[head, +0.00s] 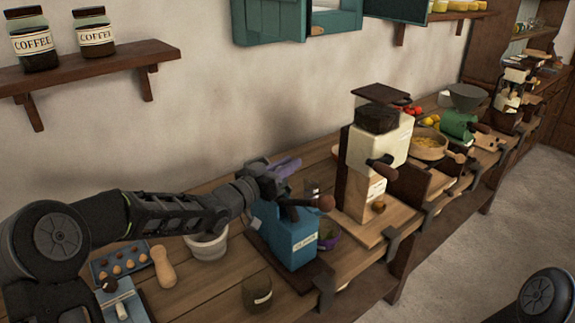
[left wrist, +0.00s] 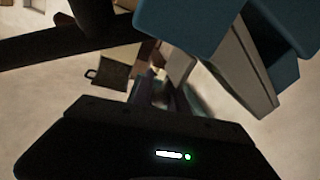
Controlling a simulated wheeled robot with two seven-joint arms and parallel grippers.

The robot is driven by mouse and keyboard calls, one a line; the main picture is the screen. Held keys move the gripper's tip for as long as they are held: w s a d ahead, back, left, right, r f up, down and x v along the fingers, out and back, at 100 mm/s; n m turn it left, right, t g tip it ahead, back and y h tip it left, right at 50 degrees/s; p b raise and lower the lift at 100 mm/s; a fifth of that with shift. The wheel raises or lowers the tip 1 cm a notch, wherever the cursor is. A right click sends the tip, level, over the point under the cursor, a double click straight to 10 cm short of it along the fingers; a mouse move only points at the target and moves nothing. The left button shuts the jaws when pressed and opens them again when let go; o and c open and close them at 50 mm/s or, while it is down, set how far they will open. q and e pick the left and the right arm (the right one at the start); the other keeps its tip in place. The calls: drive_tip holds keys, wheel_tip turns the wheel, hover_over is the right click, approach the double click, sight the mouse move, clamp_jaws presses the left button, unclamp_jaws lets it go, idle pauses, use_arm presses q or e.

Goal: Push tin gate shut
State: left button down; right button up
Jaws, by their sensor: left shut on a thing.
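A blue mill (head: 287,235) with a pale label stands on a dark base at the near part of the bench. A crank with a brown wooden knob (head: 325,203) sticks out at its top right. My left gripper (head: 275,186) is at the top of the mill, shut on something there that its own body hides. In the left wrist view, blue blocks and a grey-white plate (left wrist: 240,75) fill the upper right, close to the lens. I cannot make out which part is the tin gate or how far it is shut. My right gripper is not in view.
A cream mill (head: 372,150) stands right of the blue one, and a green mill (head: 458,124) farther along. A white bowl (head: 207,243), wooden pestle (head: 162,267), blue tray (head: 120,263) and small dark jar (head: 257,293) are near my left arm. A shelf (head: 95,66) hangs above.

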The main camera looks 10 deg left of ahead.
sight(288, 185)
use_arm(q)
wheel_tip(288, 185, down, 3)
drive_tip(key=b, duration=0.2)
drive_tip(key=shift+b, duration=0.3)
drive_tip(key=shift+r, duration=0.1)
drive_tip(key=c, duration=1.3)
unclamp_jaws()
drive_tip(key=v, duration=0.7)
drive_tip(key=shift+s+a+b, duration=0.2)
drive_tip(key=shift+s+b, duration=0.1)
drive_tip(key=shift+b, duration=0.1)
